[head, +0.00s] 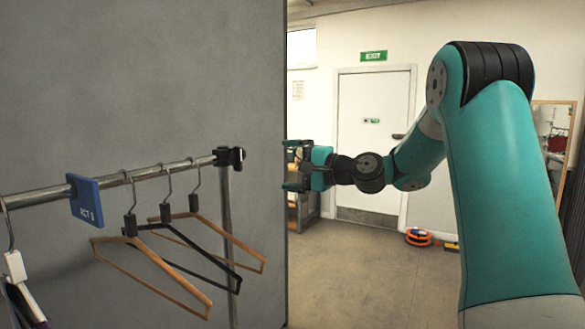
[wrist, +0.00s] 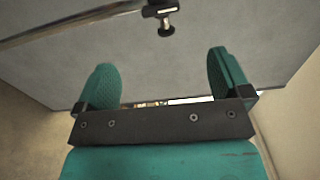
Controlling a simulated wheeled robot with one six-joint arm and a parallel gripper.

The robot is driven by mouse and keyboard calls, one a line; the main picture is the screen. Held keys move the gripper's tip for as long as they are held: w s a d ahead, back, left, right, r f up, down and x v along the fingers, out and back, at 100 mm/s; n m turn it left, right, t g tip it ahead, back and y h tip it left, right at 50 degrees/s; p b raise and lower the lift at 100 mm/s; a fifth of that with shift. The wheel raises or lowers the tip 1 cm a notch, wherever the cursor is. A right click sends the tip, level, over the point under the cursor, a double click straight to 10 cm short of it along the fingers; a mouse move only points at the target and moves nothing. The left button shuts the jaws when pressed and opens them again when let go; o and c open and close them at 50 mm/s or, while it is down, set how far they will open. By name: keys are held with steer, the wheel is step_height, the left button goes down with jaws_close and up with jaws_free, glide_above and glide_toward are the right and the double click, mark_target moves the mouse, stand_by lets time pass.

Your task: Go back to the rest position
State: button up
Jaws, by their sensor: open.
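My gripper (head: 290,166) is at the end of my teal arm, in the middle of the head view, a little to the right of the clothes rail's end in the picture. In the wrist view my gripper (wrist: 160,80) shows two teal fingers spread wide apart, with nothing between them. The rail's black end fitting (wrist: 162,12) shows beyond the fingers, apart from them. My arm is raised and bent at the elbow on the right side of the head view.
A metal rail (head: 135,175) holds several hangers, including a wooden one (head: 150,275), and a blue "ACT 1" tag (head: 85,200). A grey panel (head: 140,80) stands behind it. A white door (head: 375,130) and an orange reel (head: 418,237) are farther back. Open floor (head: 365,280) lies between.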

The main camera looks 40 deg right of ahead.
steer(key=shift+s+d, duration=0.45)
steer(key=shift+d, duration=0.1)
